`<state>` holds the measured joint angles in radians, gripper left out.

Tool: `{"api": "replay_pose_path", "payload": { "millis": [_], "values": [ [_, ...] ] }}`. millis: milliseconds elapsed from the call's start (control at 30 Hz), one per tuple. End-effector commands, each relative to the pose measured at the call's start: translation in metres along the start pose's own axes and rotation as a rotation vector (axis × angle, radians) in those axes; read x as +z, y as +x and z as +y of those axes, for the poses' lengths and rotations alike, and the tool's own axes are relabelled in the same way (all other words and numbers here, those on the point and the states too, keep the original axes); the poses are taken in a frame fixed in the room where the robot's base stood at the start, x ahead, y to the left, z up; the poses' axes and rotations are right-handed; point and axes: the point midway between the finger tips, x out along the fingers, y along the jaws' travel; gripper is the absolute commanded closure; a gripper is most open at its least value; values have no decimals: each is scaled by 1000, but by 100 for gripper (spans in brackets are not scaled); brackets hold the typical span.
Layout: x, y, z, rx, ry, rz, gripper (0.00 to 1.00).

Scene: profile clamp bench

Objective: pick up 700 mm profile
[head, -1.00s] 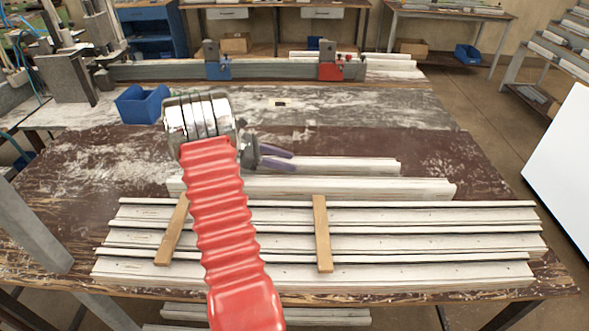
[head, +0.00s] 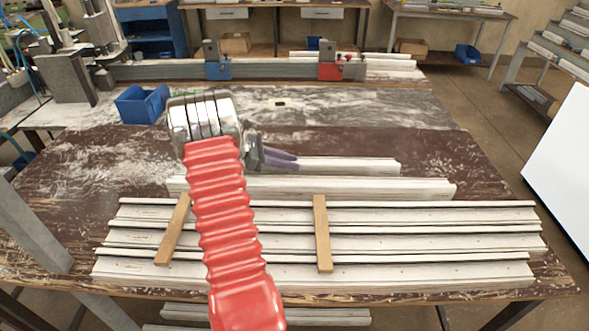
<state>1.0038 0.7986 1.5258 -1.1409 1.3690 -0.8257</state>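Two shorter whitish profiles lie side by side behind the long ones on the brown bench. The shortest one (head: 350,166) is at the back, its left part hidden behind my gripper. A somewhat longer one (head: 360,188) lies just in front of it. No length marking is readable, so I cannot tell by label which is 700 mm. My gripper (head: 297,161) has purple fingers pointing right, at the left part of the shortest profile. The two fingertips show slightly apart, with nothing seen held between them. Whether they touch the profile is unclear.
Several long profiles (head: 430,215) lie in front, with two wooden strips (head: 322,235) across them. A blue bin (head: 142,104) stands at the back left. A rail with a blue clamp (head: 218,69) and a red clamp (head: 330,71) runs behind. The bench right of the short profiles is clear.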

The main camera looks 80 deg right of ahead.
Motion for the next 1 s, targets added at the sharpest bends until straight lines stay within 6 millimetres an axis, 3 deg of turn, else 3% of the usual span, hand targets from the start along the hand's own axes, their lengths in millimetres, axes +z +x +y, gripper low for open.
{"api": "replay_pose_path", "payload": {
  "millis": [267,1000],
  "values": [
    [-1,0,-1,-2,-2,0,100],
    [-2,0,-1,0,-5,1,100]
  ]
}}
